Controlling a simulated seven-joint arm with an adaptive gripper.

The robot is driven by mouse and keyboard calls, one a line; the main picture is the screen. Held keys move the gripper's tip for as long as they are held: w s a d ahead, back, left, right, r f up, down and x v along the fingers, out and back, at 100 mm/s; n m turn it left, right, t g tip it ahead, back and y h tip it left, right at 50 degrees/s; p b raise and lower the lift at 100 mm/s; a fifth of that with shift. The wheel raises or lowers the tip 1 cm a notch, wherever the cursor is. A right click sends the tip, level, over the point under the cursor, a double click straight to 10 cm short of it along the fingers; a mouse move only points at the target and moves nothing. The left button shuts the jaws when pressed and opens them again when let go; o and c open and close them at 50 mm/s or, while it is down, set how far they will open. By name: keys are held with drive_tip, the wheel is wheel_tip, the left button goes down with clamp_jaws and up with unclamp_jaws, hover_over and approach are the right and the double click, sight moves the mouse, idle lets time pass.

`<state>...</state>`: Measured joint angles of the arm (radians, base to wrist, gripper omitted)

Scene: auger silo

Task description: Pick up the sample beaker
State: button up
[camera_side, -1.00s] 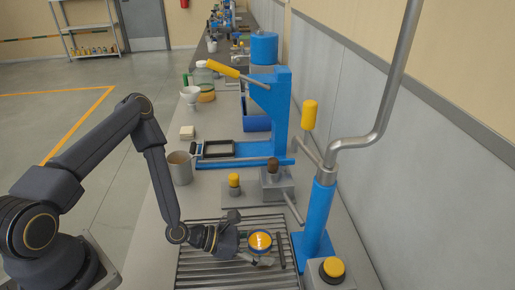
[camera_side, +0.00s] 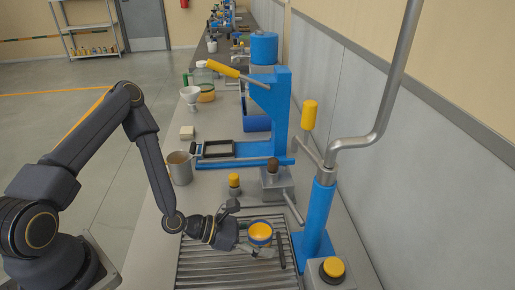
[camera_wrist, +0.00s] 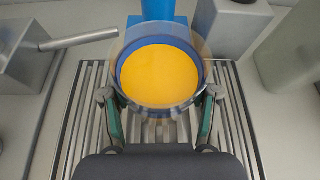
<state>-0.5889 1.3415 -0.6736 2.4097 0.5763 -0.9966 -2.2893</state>
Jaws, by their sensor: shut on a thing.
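The sample beaker (camera_side: 260,233) is a round clear cup with a blue band, filled with orange-yellow material. It is above the slatted metal grate, below the blue post's spout. In the wrist view the beaker (camera_wrist: 160,75) is seen from above, upright or nearly so, between the two fingers. My gripper (camera_side: 249,231) is shut on the beaker, one finger on each side. In the wrist view my gripper (camera_wrist: 160,108) has its green-lined fingers against the beaker's sides. The beaker's underside is hidden, so its gap above the grate is hard to judge.
The slatted grate (camera_side: 215,266) lies under my gripper. A blue post (camera_side: 319,215) with a bent grey pipe stands to the right. A yellow button box (camera_side: 333,271) is at front right. A metal mug (camera_side: 180,167) and blue press (camera_side: 278,115) stand farther back.

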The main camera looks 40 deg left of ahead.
sight(273, 226)
drive_tip(key=shift+a+r, duration=0.1)
drive_tip(key=shift+r, duration=2.7)
drive_tip(key=w+a+r+n+t+y, duration=0.2)
drive_tip(key=w+a+r+n+y, duration=0.1)
drive_tip(key=a, duration=0.6)
drive_tip(key=w+a+r+n+t+y, duration=0.2)
drive_tip(key=w+a+r+n+y, duration=0.2)
drive_tip(key=a, duration=0.5)
drive_tip(key=shift+w+a+n+y, duration=0.15)
drive_tip(key=shift+w+n+y, duration=0.8)
drive_tip(key=shift+n+y, duration=0.4)
drive_tip(key=shift+r, duration=0.1)
